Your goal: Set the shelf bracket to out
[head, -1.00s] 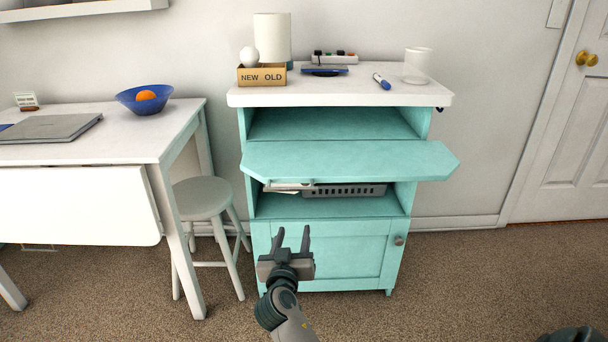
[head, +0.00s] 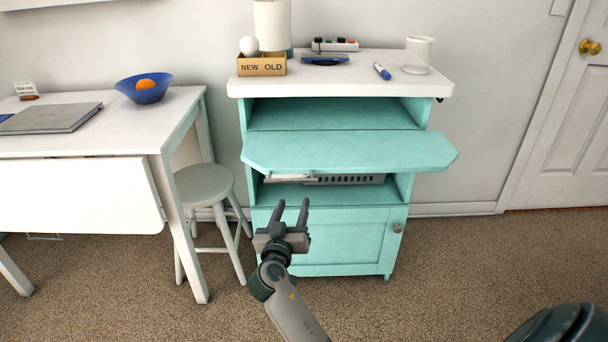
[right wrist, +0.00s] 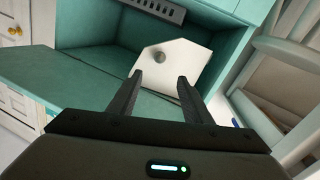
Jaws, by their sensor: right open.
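A pale shelf bracket (head: 290,177) shows as a thin edge under the left part of the teal fold-out shelf (head: 350,152). In the right wrist view it is a white angular plate (right wrist: 190,70) with a small round knob (right wrist: 160,58). My right gripper (head: 291,204) is open and empty, in front of the cabinet near the top of its lower door. In the right wrist view its fingers (right wrist: 159,82) point at the plate and overlap its lower edge in the picture; I cannot tell whether they touch it. My left gripper is not in view.
A grey slotted tray (head: 345,180) lies inside. A stool (head: 205,185) and white table (head: 150,135) stand at left.

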